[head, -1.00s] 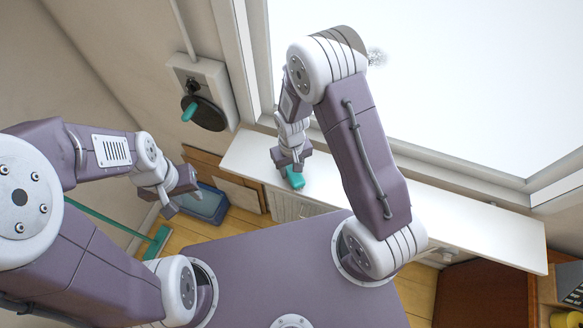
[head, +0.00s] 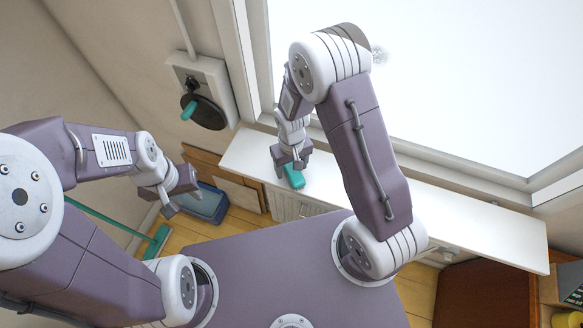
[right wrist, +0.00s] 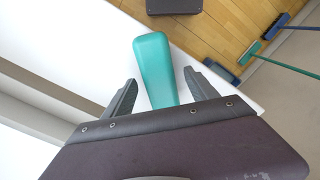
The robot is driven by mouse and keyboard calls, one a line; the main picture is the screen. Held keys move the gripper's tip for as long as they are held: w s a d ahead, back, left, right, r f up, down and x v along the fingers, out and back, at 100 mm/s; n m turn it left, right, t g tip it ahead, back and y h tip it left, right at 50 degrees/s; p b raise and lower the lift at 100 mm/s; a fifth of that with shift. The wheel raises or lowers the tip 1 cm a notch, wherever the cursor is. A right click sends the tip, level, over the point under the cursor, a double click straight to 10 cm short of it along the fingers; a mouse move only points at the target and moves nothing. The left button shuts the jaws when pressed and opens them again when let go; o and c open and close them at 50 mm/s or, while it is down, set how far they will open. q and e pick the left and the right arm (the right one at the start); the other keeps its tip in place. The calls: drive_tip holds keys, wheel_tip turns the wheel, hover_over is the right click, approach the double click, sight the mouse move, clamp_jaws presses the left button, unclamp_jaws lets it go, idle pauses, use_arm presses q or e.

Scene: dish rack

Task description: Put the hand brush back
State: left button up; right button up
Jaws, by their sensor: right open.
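A teal hand brush (head: 294,177) lies on the white windowsill; only its smooth teal part shows, and I cannot see bristles. In the right wrist view the brush (right wrist: 155,62) points away from the camera, its near end between the fingers. My right gripper (head: 290,162) is open over the brush, one finger on each side, with gaps visible in the right wrist view (right wrist: 158,92). My left gripper (head: 187,201) is open and empty, well left of the sill, above the floor near a blue bin.
A black round thing with a teal handle (head: 205,113) hangs at a white wall plate (head: 212,75). The blue bin (head: 208,204) and a teal broom (head: 158,241) are on the wooden floor. The white sill (head: 440,205) is clear to the right. The window frame rises behind it.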

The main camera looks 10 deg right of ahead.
wheel_tip(320, 180, up, 8)
drive_tip(key=shift+r+b, duration=0.1)
drive_tip(key=shift+b, duration=0.65)
clamp_jaws()
idle(1.2)
